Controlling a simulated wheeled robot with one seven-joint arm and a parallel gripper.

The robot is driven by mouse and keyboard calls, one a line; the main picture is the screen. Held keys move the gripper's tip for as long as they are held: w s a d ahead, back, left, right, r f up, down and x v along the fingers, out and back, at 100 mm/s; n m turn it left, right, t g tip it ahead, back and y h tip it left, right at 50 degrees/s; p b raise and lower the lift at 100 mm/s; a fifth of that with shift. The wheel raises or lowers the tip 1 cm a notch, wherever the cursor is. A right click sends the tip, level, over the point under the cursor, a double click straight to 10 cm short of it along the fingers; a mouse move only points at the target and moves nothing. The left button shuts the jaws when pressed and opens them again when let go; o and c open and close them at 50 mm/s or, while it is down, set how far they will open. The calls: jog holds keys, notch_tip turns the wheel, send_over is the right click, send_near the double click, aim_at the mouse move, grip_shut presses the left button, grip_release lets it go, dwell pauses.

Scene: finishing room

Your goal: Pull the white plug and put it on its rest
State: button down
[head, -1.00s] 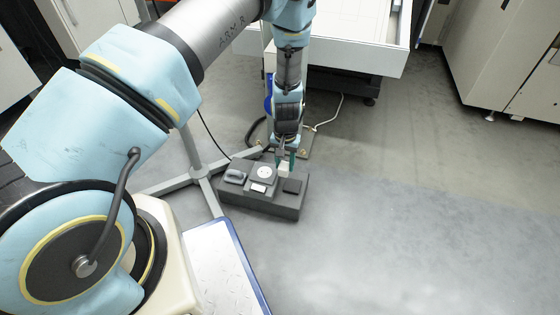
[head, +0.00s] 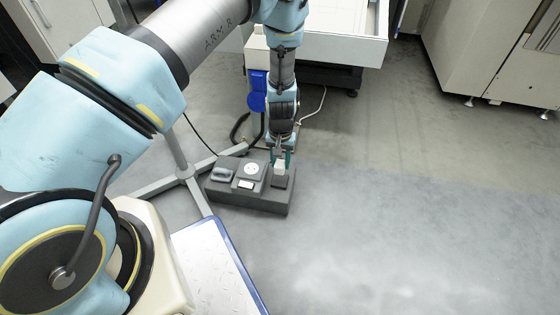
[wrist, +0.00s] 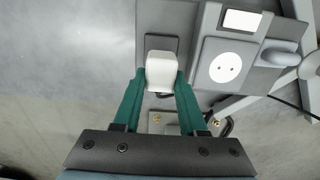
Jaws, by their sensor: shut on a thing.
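The white plug (head: 281,166) is between the green fingers of my gripper (head: 281,157), which is shut on it. In the wrist view the plug (wrist: 161,72) is gripped between the two fingertips (wrist: 160,84). It is over the dark square pad (wrist: 173,43) at one end of the grey box (wrist: 187,20). In the head view the pad (head: 279,182) shows just below the plug. I cannot tell whether the plug touches it. The round white socket (wrist: 225,64) is to the right of the plug in the wrist view, and its face (head: 252,170) is bare.
The box (head: 245,202) also carries a grey rounded handle-like piece (head: 222,174) and a small white plate (head: 246,185). A grey stand leg (head: 150,188) passes behind it. A white table (head: 345,48) and a pale cord (head: 315,108) are beyond. The floor at right is clear.

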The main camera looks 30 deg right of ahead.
jog(key=shift+f, duration=0.1)
jog(key=shift+f+b, duration=1.3)
jog(key=shift+f, duration=0.95)
jog(key=shift+c, duration=1.9)
grip_release()
